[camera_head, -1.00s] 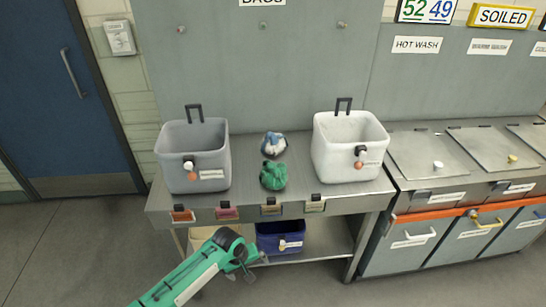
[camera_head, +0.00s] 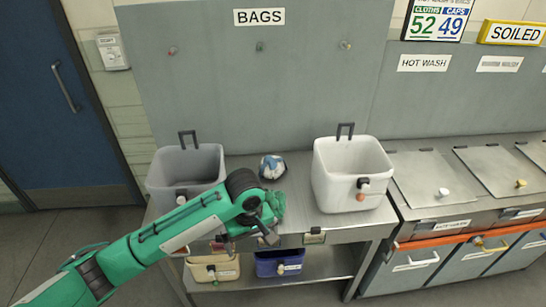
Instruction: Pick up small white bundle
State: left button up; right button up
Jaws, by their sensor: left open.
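A small white bundle with blue patches (camera_head: 272,167) lies on the steel table, between the two bins and toward the back. My left gripper (camera_head: 272,232) is open at the table's front edge, over or beside the green bundle. Whether it touches the green bundle I cannot tell. The white bundle is a little beyond the gripper and apart from it. My right gripper is not in view.
A grey bin (camera_head: 185,168) stands left and a white bin (camera_head: 350,172) right on the table (camera_head: 300,222). A cream bin (camera_head: 213,267) and a blue bin (camera_head: 280,263) sit on the lower shelf. Lidded steel hampers (camera_head: 430,180) adjoin at right.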

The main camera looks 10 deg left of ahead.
aim_at(271, 167)
jog(key=i, duration=1.6)
